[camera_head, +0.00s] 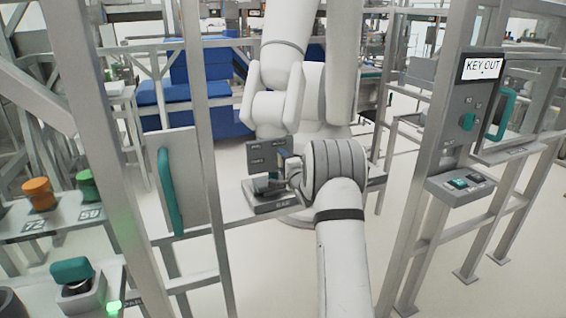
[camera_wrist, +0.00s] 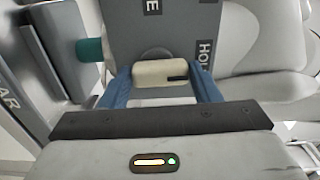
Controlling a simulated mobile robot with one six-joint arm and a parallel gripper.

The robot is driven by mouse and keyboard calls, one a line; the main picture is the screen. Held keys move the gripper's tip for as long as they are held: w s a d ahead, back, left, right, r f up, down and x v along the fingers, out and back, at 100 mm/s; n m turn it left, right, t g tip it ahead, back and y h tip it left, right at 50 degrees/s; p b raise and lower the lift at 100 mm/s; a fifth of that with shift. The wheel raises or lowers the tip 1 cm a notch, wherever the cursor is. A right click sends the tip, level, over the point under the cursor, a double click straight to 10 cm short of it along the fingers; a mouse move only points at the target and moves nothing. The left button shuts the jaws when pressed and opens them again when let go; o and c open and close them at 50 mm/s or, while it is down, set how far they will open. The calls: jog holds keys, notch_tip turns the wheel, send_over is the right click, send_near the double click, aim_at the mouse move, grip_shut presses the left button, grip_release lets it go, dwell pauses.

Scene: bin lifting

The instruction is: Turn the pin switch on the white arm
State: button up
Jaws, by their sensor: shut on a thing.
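The pin switch (camera_wrist: 155,73) is a cream, rounded bar with a dark mark at its right end, seen in the wrist view on a grey panel (camera_wrist: 150,22). A partly hidden "HO…" label is right of it and an "E" above it. My gripper (camera_wrist: 165,88) has its blue fingers at both ends of the switch, shut on it. In the head view my gripper (camera_head: 282,168) reaches left to the dark grey switch box (camera_head: 256,153), in front of the large white arm (camera_head: 287,90). There the switch itself is too small to make out.
Grey frame posts stand on both sides of my arm. A "KEY OUT" panel (camera_head: 482,68) is on the right post, and a teal handle (camera_head: 169,190) on the left gate. Orange (camera_head: 38,193) and green (camera_head: 86,185) knobs are at left. The floor at lower right is partly open.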

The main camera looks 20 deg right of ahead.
jog(key=shift+m, duration=0.3)
jog(key=o, duration=1)
jog(key=shift+s, duration=0.1)
jog(key=s, duration=0.7)
jog(key=shift+s+b, duration=0.35)
jog(key=shift+b, duration=0.05)
